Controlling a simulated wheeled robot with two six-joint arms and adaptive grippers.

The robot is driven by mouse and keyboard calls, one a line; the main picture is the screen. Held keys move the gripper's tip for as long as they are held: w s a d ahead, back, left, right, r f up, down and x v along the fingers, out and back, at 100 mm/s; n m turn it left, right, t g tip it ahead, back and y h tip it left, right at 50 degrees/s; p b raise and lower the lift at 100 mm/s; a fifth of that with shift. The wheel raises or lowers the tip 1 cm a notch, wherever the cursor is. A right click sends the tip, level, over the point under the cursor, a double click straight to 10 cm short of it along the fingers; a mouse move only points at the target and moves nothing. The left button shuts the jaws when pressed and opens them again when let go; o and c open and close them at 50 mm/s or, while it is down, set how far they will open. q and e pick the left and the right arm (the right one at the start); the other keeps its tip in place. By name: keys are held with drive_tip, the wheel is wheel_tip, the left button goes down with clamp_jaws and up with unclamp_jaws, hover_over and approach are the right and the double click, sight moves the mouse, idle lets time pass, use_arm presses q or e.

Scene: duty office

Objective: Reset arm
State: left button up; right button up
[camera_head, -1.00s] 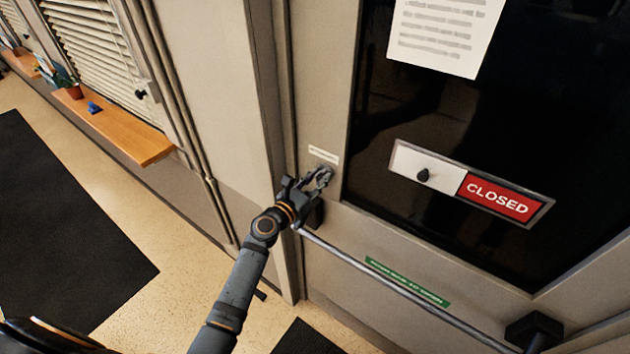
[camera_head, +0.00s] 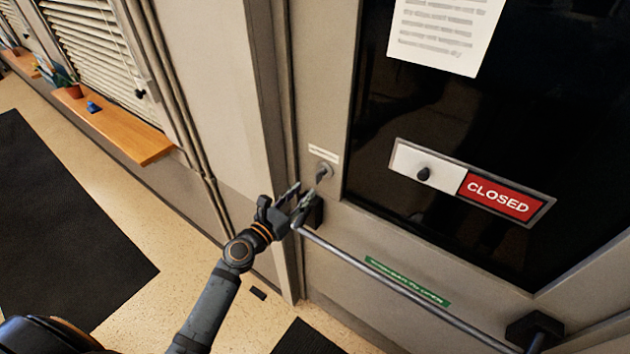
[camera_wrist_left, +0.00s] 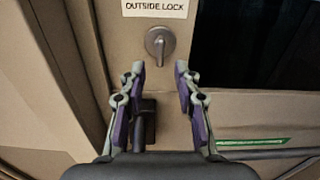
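My left gripper (camera_head: 299,196) is in front of the door by the left end of the push bar, below and left of the lock knob (camera_head: 323,172). In the left wrist view my left gripper (camera_wrist_left: 161,75) has its two fingers spread apart with nothing between them. The lock knob (camera_wrist_left: 160,43) shows just beyond the fingertips, under a label reading "OUTSIDE LOCK" (camera_wrist_left: 155,8). The gripper is apart from the knob. My right gripper is not in view.
The push bar (camera_head: 400,280) runs across the door with a green label (camera_head: 408,282) above it. A sliding sign (camera_head: 470,190) reads "CLOSED". A wooden sill (camera_head: 130,135) juts out at the left. Dark mats (camera_head: 60,230) lie on the floor.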

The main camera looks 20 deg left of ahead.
use_arm(q)
drive_tip(key=shift+s+a, duration=0.15)
drive_tip(key=shift+s, duration=0.35)
drive_tip(key=s+a+f+m+g+y+b, duration=0.25)
drive_tip(key=s+f+m, duration=0.2)
drive_tip(key=f, duration=0.95)
drive_tip(key=s+a+f+m+g+y+b, duration=0.1)
drive_tip(key=s+a+f+m+g+b, duration=0.3)
drive_tip(key=f, duration=0.9)
drive_tip(key=s+f+m+g+y, duration=0.1)
drive_tip(key=s+f+m, duration=0.35)
drive_tip(key=f, duration=0.95)
drive_tip(key=s+a+f+m+g+y+b, duration=0.1)
drive_tip(key=s+f+m+g+b, duration=0.2)
drive_tip(key=s+f+m, duration=0.7)
drive_tip(key=s+a+f+m+g+y+b, duration=0.1)
drive_tip(key=s+f+m+g, duration=0.4)
drive_tip(key=s, duration=1.6)
wheel_tip(320, 180, down, 10)
drive_tip(key=a+m+b, duration=0.1)
drive_tip(key=m+b, duration=0.1)
drive_tip(key=m, duration=0.3)
drive_tip(key=shift+r, duration=0.25)
